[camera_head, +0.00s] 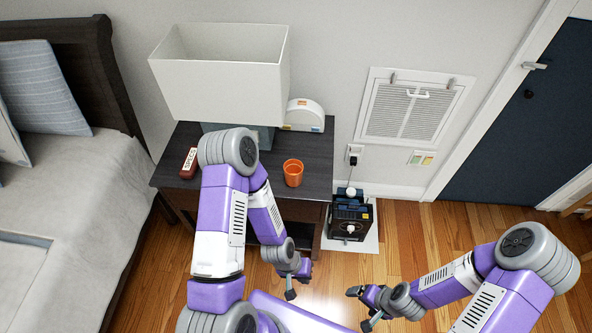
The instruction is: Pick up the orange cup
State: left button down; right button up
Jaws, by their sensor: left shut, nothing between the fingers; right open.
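The orange cup (293,172) stands upright on the dark nightstand (318,150), toward its right side. My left gripper (291,292) is shut and empty, in front of the nightstand and below the cup in the picture. My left arm passes over the front left part of the nightstand and hides some of it. My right gripper (359,308) is open and empty, over the floor to the right of my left gripper. Neither gripper touches the cup.
A large white-shaded lamp (220,75) stands behind the cup, with a white rounded object (303,115) beside it. A red object (189,163) lies left. A black device (350,216) stands on the floor right of the nightstand.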

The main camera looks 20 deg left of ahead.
aim_at(294, 168)
jog(key=z, duration=0.2)
jog(key=i, duration=0.55)
jog(key=u, duration=1.9)
